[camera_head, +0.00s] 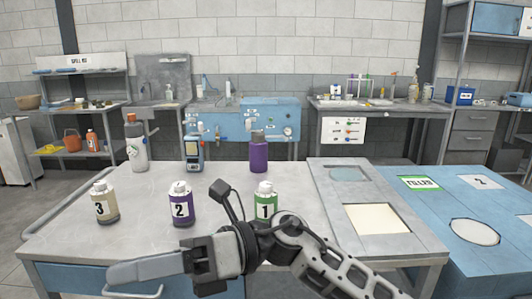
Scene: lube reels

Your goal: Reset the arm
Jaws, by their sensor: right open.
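My right arm (335,268) comes in from the lower right and reaches left across the front of the grey table. My right gripper (150,268) points left near the table's front edge, open, with nothing seen in it. The wrist covers the lower part of the green-labelled bottle 1 (265,203); whether they touch I cannot tell. The purple-labelled bottle 2 (181,207) and the beige bottle 3 (104,204) stand upright farther left, apart from the gripper. My left gripper is not in view.
A grey panel (335,205) with a pale square recess lies at the table's right. A blue surface (445,220) with a green label adjoins it.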

